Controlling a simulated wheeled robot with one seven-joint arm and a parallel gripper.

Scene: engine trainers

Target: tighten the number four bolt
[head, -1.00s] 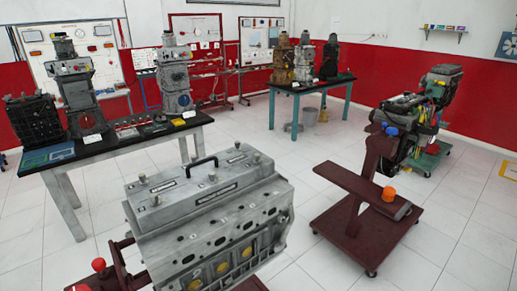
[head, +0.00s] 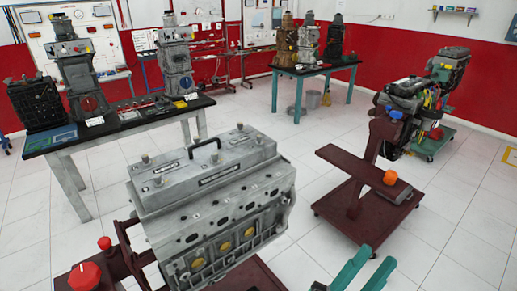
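A grey engine block (head: 222,220) with a lighter grey cover (head: 205,175) stands at the centre front. Several bolt-like knobs stick up from the cover: one at front left (head: 157,180), one at back left (head: 146,159), one at back right (head: 240,127), one at right (head: 259,140). No readable number shows which is number four. A black handle (head: 205,145) arches over the cover.
A dark red wheeled stand (head: 360,185) with an orange knob (head: 390,177) stands to the right. Red knobs (head: 105,243) (head: 85,276) sit on the engine's frame at left. Tables with engine parts (head: 130,128) (head: 318,72) stand behind. White floor (head: 295,150) separates engine and stand.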

